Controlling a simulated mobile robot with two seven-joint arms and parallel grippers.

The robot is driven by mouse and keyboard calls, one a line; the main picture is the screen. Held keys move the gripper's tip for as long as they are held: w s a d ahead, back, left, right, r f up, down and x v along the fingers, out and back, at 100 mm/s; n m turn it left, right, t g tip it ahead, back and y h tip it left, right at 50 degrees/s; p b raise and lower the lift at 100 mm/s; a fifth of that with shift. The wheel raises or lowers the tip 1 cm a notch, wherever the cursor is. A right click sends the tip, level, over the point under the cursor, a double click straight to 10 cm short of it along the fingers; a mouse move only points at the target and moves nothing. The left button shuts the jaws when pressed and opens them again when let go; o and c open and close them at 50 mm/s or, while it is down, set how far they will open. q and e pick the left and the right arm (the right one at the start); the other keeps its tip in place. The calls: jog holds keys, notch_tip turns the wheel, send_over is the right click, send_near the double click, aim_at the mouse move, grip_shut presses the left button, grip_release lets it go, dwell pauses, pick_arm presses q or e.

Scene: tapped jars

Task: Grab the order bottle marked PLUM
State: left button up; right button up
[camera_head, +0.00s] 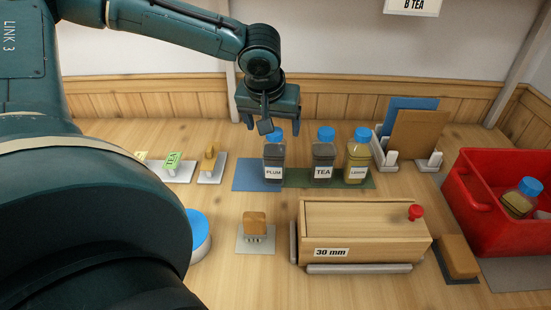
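The PLUM bottle (273,163) is a dark bottle with a blue cap and a white label reading PLUM. It stands upright where a blue mat (246,176) meets a green mat. My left gripper (269,122) points down just above the PLUM bottle's cap. Its fingers are apart, with nothing seen between them. A small dark part of the gripper overlaps the cap's edge in the picture. The TEA bottle (322,155), blue-capped, and a yellowish bottle (357,156), also blue-capped, stand in a row to the right. My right gripper is not in view.
A wooden box (360,219) marked 30 mm with a red knob sits in front. A red crate (475,219) holding a blue-capped bottle is at right. A holder with upright boards (416,137) stands behind. My arm hides the left front.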

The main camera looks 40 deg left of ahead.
aim_at(275, 139)
pick_arm(q)
jog(key=x, duration=0.6)
jog(key=shift+f, duration=0.35)
jog(key=shift+r, duration=0.1)
jog(key=c, duration=1.7)
jog(key=shift+r, duration=0.15)
